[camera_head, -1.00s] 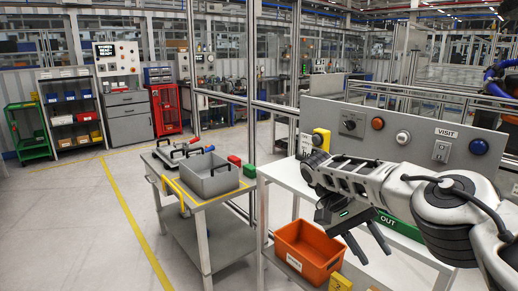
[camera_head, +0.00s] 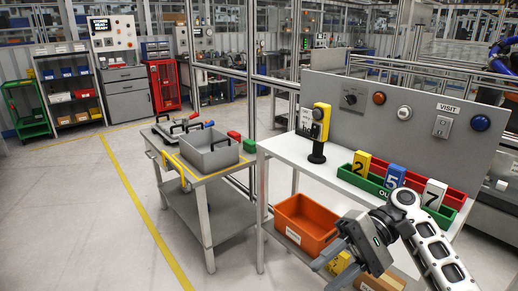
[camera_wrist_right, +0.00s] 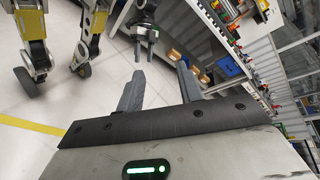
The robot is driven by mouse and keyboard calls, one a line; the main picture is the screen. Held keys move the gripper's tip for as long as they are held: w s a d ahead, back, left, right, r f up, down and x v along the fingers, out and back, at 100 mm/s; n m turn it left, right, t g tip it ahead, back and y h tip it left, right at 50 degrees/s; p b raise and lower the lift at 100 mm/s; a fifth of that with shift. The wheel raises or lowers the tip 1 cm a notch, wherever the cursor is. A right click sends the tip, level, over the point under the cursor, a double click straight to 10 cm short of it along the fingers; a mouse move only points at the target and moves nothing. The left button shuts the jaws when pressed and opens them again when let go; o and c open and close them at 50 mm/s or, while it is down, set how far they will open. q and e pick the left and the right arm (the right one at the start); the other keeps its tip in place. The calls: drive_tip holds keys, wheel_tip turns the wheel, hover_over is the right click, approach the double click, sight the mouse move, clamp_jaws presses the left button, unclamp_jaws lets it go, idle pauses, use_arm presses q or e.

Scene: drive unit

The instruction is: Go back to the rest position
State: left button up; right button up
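My right arm reaches in at the lower right of the head view, with its gripper (camera_head: 328,265) low in front of the white table (camera_head: 283,150). In the right wrist view its two fingers (camera_wrist_right: 159,72) are apart with nothing between them. My left arm does not show in the head view. A small dark gripper, which looks like my left one (camera_wrist_right: 144,50), hangs near the top of the right wrist view with its two fingers apart and empty.
A green bin (camera_head: 362,184) holds blocks marked 2, 5 and 7, beside a red bin (camera_head: 456,195). A yellow device (camera_head: 321,122) stands upright on the table. An orange crate (camera_head: 305,224) sits below. A cart carries a grey bin (camera_head: 210,155). Floor at left is clear.

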drive_tip(key=w+d+f+m+t+h, duration=0.2)
drive_tip(key=w+d+f+t+h, duration=0.15)
drive_tip(key=w+d+t, duration=0.55)
drive_tip(key=w+d+f+m+t+h, duration=0.1)
drive_tip(key=w+d+f+t+h, duration=0.25)
drive_tip(key=w+t, duration=0.55)
drive_tip(key=w+d+r+n+t+h, duration=0.75)
drive_tip(key=d+r, duration=0.25)
drive_tip(key=r, duration=0.2)
drive_tip(key=s+a+f+g+y, duration=0.1)
drive_tip(key=s+a+f+g, duration=0.1)
drive_tip(key=s+a+f, duration=0.35)
drive_tip(key=s+a+f+g+y, duration=0.1)
drive_tip(key=s+a+f, duration=0.1)
drive_tip(key=s+f, duration=0.55)
drive_tip(key=s+a+f+g+y, duration=0.15)
drive_tip(key=s+a+f, duration=0.25)
drive_tip(key=f, duration=0.5)
drive_tip(key=s+a+f+g, duration=0.2)
drive_tip(key=s+a+f, duration=0.1)
drive_tip(key=s, duration=0.7)
drive_tip(key=s+a+f+m+g+y, duration=0.1)
drive_tip(key=s+a+f, duration=0.3)
drive_tip(key=s, duration=0.7)
drive_tip(key=shift+a+f+g, duration=0.3)
drive_tip(key=shift+a+g, duration=0.15)
drive_tip(key=shift+g, duration=0.05)
